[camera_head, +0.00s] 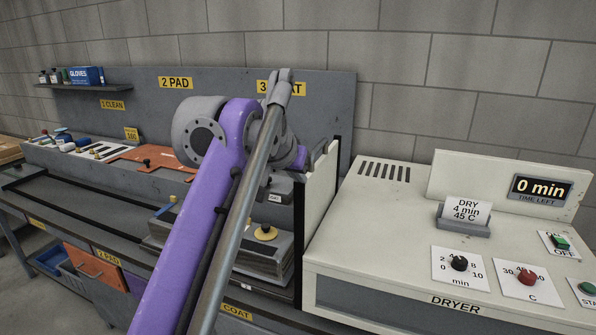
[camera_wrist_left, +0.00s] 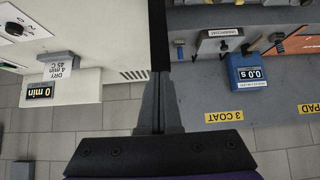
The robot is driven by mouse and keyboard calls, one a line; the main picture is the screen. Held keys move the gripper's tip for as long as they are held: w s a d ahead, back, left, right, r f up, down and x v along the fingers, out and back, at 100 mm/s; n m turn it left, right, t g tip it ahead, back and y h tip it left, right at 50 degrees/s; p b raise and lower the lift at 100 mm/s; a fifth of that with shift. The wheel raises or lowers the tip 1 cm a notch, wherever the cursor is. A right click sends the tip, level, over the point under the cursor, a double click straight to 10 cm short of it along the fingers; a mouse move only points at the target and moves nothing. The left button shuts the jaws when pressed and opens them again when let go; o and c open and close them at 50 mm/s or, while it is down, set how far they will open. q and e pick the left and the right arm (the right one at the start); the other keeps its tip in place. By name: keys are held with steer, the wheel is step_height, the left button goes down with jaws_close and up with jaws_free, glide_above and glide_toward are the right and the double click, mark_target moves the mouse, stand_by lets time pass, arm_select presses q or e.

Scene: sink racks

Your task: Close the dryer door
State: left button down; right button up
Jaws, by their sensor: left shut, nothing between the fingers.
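The dryer (camera_head: 400,225) is a cream box at the right of the head view, with a grey front below its DRYER label. It also shows in the wrist view (camera_wrist_left: 70,30), upside down. An upright pale panel (camera_head: 319,205) with black edges stands at the dryer's left. I cannot tell whether it is the door. The lower dryer front is out of frame. My left gripper (camera_wrist_left: 159,78) is shut and empty, close to the black edge of a panel. I cannot tell if it touches. In the head view my purple arm hides its fingers. My right gripper is not in view.
Dryer knobs (camera_head: 459,263) and a display reading 0 min (camera_head: 541,188) are on top. Left of the panel is a bench with a grey unit (camera_head: 265,255). A blue timer (camera_wrist_left: 248,72) stands near the 3 COAT label. A block wall (camera_head: 465,50) is behind.

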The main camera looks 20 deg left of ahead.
mark_target(301, 232)
arm_select(q)
steer(key=shift+w, duration=0.1)
step_height(301, 232, down, 14)
steer(key=b, duration=0.6)
steer(key=shift+f, duration=0.25)
steer(key=shift+r, duration=0.2)
